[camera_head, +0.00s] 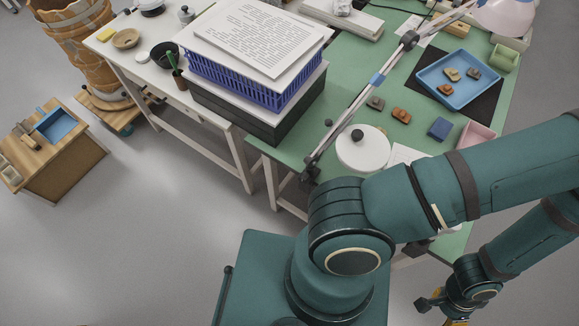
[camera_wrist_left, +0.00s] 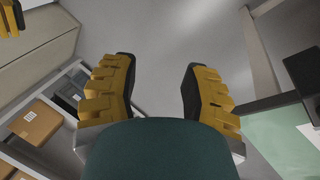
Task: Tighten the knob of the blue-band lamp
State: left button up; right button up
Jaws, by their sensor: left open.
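The blue-band lamp (camera_head: 346,118) is clamped at the near edge of the green table. Its slanting pole carries a blue band (camera_head: 377,80) and a dark joint (camera_head: 409,41), and its pink shade (camera_head: 506,15) is at the top right. I cannot make out for sure which dark part is the knob. In the left wrist view my left gripper (camera_wrist_left: 158,66) is open and empty above the floor, away from the lamp. A yellow gripper part (camera_wrist_left: 10,18) shows at that view's top left, cut off. The head view shows yellow fingers (camera_head: 456,322) at the bottom right edge, mostly hidden.
Shelved boxes (camera_wrist_left: 36,122) show in the wrist view.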

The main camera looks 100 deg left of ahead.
aim_at(304, 177)
jog(key=k+j, duration=0.15)
jog(key=k, duration=0.6)
jog(key=k+j+z, duration=0.1)
jog(key=k, duration=0.7)
jog(key=i+j+u, duration=0.1)
jog(key=i+j, duration=0.15)
jog(key=j, duration=0.1)
